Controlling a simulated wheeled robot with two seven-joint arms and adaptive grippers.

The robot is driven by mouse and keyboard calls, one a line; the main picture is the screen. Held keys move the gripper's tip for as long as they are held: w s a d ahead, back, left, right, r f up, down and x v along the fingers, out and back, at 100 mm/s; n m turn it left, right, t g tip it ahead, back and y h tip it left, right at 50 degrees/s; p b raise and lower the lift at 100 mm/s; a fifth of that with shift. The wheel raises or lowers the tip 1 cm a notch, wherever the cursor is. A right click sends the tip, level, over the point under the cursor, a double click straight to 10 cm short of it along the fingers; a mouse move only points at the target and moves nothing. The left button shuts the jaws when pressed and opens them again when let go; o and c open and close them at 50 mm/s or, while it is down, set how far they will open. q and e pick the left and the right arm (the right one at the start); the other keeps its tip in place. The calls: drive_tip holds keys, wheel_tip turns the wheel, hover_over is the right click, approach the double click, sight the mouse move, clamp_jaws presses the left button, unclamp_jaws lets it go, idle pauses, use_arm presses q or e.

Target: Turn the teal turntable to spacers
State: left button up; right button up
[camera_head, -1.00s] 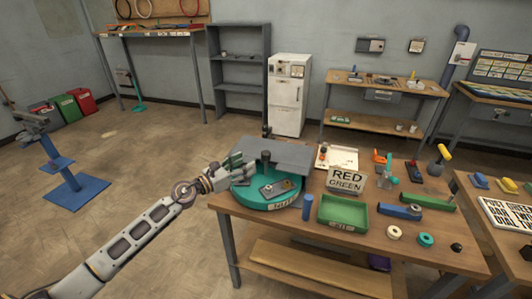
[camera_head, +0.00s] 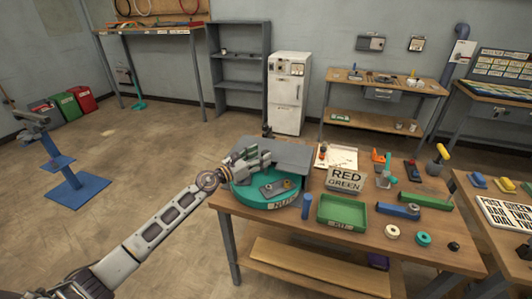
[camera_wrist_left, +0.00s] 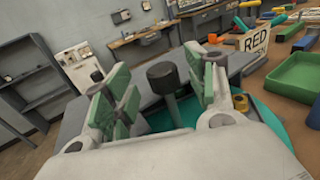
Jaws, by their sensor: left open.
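The teal turntable (camera_head: 245,197) sits at the left end of the wooden workbench. Its front label (camera_head: 285,204) appears to read NUTS. A grey plate with small parts lies on top of it. In the left wrist view, a dark upright knob on a post (camera_wrist_left: 163,77) stands between the green-padded fingers, and the teal rim (camera_wrist_left: 262,110) shows below right. My left gripper (camera_head: 258,157) is over the turntable, open, with its fingers on either side of the knob and gaps visible. The gripper mostly hides the knob in the head view. My right gripper is not in view.
The RED GREEN sign (camera_head: 345,180) is behind the tray.

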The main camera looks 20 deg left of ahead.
use_arm(q)
drive_tip(key=shift+x, duration=1.85)
